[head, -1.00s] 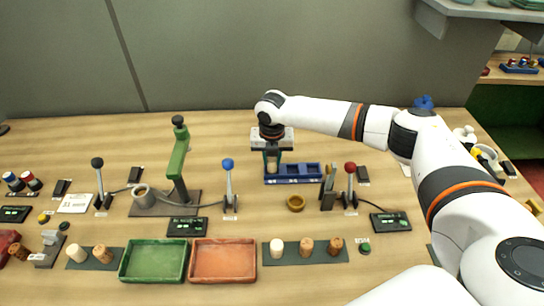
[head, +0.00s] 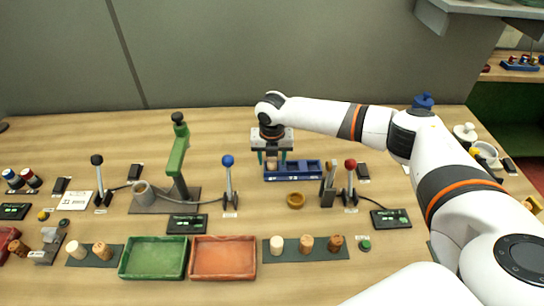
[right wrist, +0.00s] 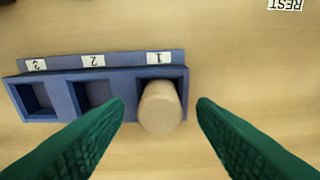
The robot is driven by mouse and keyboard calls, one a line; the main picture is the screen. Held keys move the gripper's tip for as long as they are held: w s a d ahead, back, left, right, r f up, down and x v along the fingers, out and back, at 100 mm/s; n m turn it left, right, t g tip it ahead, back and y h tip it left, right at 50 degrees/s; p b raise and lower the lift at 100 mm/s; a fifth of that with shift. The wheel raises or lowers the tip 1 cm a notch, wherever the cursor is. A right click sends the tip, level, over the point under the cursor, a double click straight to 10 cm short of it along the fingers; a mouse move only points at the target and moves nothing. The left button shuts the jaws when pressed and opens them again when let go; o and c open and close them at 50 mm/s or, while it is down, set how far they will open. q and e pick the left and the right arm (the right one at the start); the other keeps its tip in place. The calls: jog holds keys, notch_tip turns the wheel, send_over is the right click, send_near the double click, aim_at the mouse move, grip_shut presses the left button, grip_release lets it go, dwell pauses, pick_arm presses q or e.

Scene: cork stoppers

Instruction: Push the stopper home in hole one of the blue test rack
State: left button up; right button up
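The blue test rack (head: 293,178) stands on the table below my right gripper; in the right wrist view the rack (right wrist: 126,84) shows holes labelled 1, 2 and 3. A pale cork stopper (right wrist: 160,108) is in hole one and sticks up out of it; how deep it sits I cannot tell. Holes two (right wrist: 95,93) and three (right wrist: 37,98) are empty. My right gripper (head: 272,157) is open, its green fingers on either side of the stopper with a gap at each side. My left gripper is not in view.
A brass-coloured ring (head: 296,200) and a grey holder (head: 327,198) stand just in front of the rack. Levers with blue (head: 229,180) and red (head: 350,182) knobs stand to either side. Several stoppers stand on a dark mat (head: 292,256) nearer the front.

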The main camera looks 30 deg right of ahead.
notch_tip(320, 180, up, 12)
jog(key=s+b, duration=0.1)
jog(key=shift+s+a, duration=0.15)
jog(key=shift+a, duration=0.2)
dwell(0.5)
